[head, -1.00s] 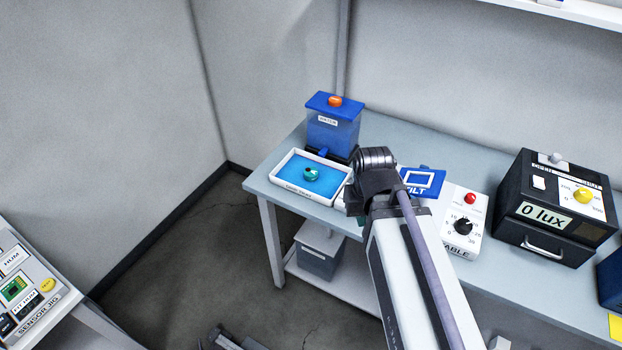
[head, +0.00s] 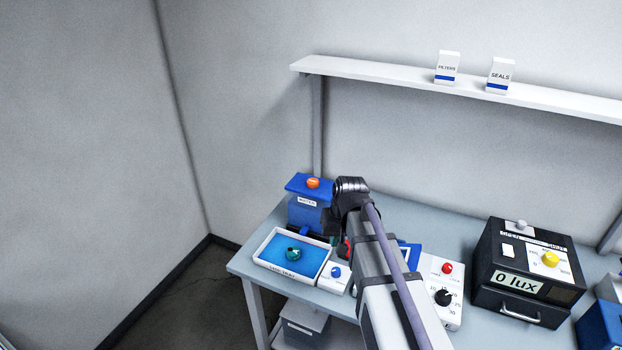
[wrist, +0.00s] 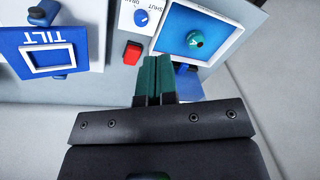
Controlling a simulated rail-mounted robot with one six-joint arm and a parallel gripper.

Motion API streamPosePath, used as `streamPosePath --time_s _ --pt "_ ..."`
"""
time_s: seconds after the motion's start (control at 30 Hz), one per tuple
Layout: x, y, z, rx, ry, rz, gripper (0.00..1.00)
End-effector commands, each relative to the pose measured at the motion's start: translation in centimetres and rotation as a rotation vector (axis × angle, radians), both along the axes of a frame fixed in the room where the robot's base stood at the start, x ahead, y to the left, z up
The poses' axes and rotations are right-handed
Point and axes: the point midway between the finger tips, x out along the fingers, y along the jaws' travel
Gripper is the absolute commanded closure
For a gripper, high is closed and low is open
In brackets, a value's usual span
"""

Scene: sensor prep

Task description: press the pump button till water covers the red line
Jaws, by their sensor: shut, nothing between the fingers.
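The blue WATER tank (head: 308,215) stands at the back left of the bench with an orange button (head: 313,183) on its lid. In front of it is a white-rimmed tray (head: 262,240) of blue water with a teal round piece (head: 293,254) in it. The tray also shows in the wrist view (wrist: 172,46). I cannot make out a red line. In the head view my arm mostly hides the gripper, right of the tank.
A white block with a blue DRAIN knob (head: 336,272) sits right of the tray. Right of my arm are a white control box with a black dial (head: 443,297) and a black lux box (head: 520,272). A wall shelf (head: 400,79) runs above the bench.

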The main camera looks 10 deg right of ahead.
Motion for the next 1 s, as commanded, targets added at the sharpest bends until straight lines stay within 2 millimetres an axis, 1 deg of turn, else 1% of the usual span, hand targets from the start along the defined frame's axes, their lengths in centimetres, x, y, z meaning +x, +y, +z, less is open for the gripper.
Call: streamPosePath --time_s 0.03,0.07,0.1,0.17,0.2,0.27,0.3,0.37,0.4,0.5,0.6,0.7,0.77,0.83,1.0 --pt "3.0 -0.1 1.5 0.023 -0.025 -0.008 1.00" --pt "4.4 -0.1 1.9 0.038 -0.044 -0.013 1.00" --pt "6.3 -0.1 2.5 0.059 -0.068 -0.019 1.00" --pt "9.2 0.0 3.4 0.090 -0.105 -0.031 1.00" --pt "11.1 0.0 3.9 0.112 -0.132 -0.039 1.00" --pt "13.9 0.0 4.8 0.143 -0.172 -0.052 1.00" --pt "15.8 0.0 5.4 0.166 -0.200 -0.061 1.00" --pt "18.7 0.0 6.3 0.198 -0.243 -0.076 1.00" --pt "20.6 0.0 6.8 0.220 -0.274 -0.087 1.00" --pt "24.9 -0.1 8.0 0.273 -0.349 -0.116 1.00" --pt "28.3 0.0 8.8 0.317 -0.415 -0.142 1.00" --pt "30.2 0.2 9.4 0.351 -0.472 -0.166 1.00" --pt "30.8 0.2 9.8 0.364 -0.499 -0.177 1.00" --pt "31.0 0.2 10.1 0.371 -0.523 -0.186 1.00" --pt "31.0 0.2 10.1 0.368 -0.529 -0.186 1.00"
